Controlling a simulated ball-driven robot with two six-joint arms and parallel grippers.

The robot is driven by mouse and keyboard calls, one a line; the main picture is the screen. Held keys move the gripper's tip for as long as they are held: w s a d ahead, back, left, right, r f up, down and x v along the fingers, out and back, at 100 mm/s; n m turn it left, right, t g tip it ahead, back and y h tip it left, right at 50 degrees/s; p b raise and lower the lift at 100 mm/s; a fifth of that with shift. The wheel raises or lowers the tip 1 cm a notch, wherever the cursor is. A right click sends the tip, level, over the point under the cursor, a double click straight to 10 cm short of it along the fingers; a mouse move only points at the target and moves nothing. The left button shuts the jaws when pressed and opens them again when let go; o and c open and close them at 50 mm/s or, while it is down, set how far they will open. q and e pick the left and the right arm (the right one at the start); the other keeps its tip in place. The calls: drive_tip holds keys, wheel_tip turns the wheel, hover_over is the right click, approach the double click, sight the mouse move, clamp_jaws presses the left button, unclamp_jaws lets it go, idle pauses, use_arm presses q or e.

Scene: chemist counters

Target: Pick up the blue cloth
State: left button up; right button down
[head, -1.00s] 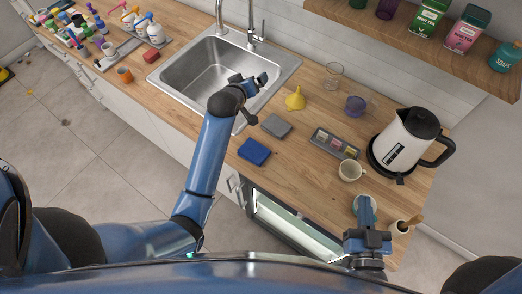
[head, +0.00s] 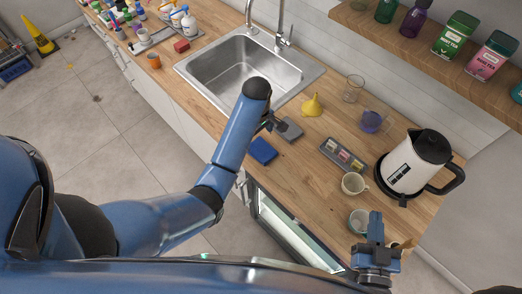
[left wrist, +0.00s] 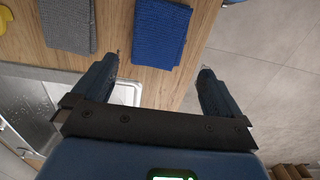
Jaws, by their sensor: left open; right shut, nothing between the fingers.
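The blue cloth (head: 262,150) lies folded flat on the wooden counter near its front edge. It also shows in the left wrist view (left wrist: 160,32), just beyond my open fingers. My left gripper (head: 270,122) is above the counter beside the cloth, on its sink side; in the left wrist view the left gripper (left wrist: 160,75) is open, with nothing between its fingers. My right gripper (head: 375,220) is shut and empty, over the right end of the counter by a cup.
A grey cloth (head: 289,130) lies close beside the blue one, also in the left wrist view (left wrist: 68,24). The sink (head: 250,72) is behind my left arm. A yellow funnel (head: 311,105), a tray (head: 343,154), a cream cup (head: 353,184) and a kettle (head: 415,165) stand to the right.

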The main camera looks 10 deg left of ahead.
sight(258, 146)
use_arm(q)
drive_tip(key=shift+d+f, duration=0.2)
drive_tip(key=shift+f, duration=0.7)
drive_tip(key=shift+a+f+p, duration=0.15)
drive_tip(key=shift+f+p, duration=0.25)
drive_tip(key=shift+p, duration=0.05)
drive_tip(key=shift+w+f+p, duration=0.15)
drive_tip(key=shift+f+p, duration=0.45)
drive_tip(key=shift+f, duration=1.65)
drive_tip(key=c, duration=0.9)
drive_tip(key=shift+r, duration=0.2)
